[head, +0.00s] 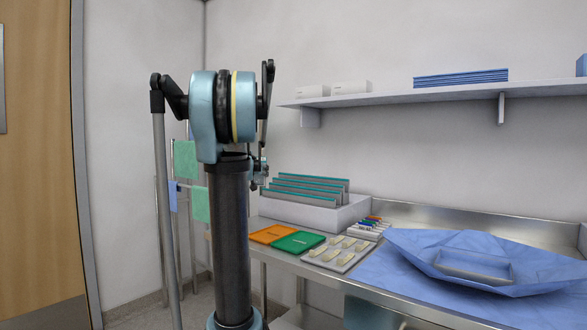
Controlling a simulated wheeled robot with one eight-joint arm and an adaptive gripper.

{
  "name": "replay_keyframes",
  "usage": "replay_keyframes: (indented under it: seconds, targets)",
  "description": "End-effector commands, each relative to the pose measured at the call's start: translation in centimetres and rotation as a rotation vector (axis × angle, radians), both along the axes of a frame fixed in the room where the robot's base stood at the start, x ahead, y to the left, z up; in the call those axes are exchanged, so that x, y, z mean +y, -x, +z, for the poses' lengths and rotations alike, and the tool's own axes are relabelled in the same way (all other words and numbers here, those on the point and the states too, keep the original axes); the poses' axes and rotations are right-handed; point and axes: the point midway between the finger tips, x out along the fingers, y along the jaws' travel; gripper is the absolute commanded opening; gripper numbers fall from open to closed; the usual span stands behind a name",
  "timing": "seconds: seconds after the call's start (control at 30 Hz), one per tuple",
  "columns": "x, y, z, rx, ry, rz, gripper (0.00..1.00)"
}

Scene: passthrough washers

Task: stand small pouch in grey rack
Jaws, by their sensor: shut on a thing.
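The grey rack (338,217) is a pale box on the counter against the back wall. Several upright grey panels with teal top edges (310,187) stand in it in rows. My gripper (259,181) shows only as small dark and light parts at the right side of my arm, left of the rack in the picture. It is shut, and what it holds, taken to be the small pouch, is hidden or too small to make out. I cannot tell the gap between gripper and rack.
In front of the rack lie an orange card (273,234), a green card (298,242) and a tray (320,261) of small pale pieces. Coloured markers (370,226) sit beside the rack. A blue-draped basin (480,265) fills the right. A wall shelf (420,99) hangs above.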

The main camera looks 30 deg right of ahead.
Motion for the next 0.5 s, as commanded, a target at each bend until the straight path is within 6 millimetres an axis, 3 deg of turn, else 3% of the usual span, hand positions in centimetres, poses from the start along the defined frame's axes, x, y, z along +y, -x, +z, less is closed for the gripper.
replay_keyframes:
  seconds: [0.27,0.5]
  targets:
    - [-6.3,1.6,-0.2,-0.066,0.066,-0.205,0.39]
    - [-13.0,4.4,1.6,-0.122,0.145,-0.45,0.39]
